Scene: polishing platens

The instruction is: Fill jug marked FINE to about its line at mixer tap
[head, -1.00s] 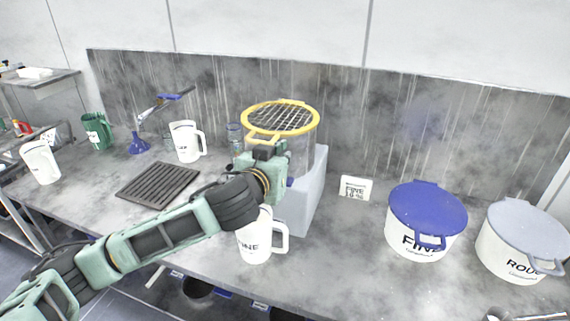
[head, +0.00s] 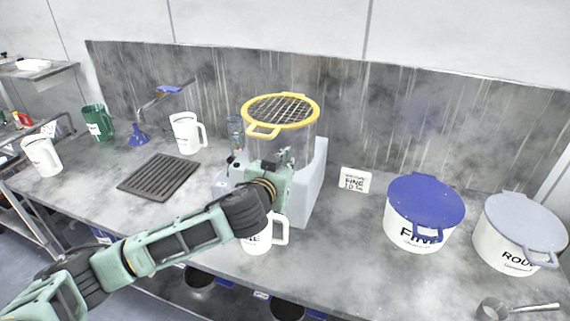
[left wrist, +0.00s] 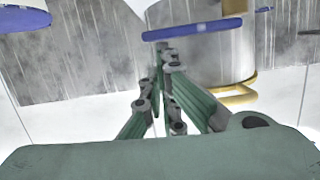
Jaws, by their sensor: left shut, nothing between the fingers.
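The white jug marked FINE (head: 257,240) stands upright on the counter in front of the mixer; my left arm hides its upper left part, and its fill level cannot be seen. The mixer is a clear drum on a pale grey housing (head: 309,180), with a yellow-rimmed grid lid (head: 311,112). My left gripper (head: 284,156) is shut and empty, above the jug and in front of the drum. In the left wrist view its closed fingers (left wrist: 162,58) are close to a blue bar (left wrist: 192,30) in front of the drum; contact cannot be told. My right gripper is out of view.
White buckets with a blue lid (head: 427,196) and a grey lid (head: 527,222) stand at the right, near a FINE sign (head: 354,180). A slatted drain grate (head: 158,176), white jugs (head: 186,134), a green jug (head: 98,122) and a blue funnel (head: 138,139) are at the left.

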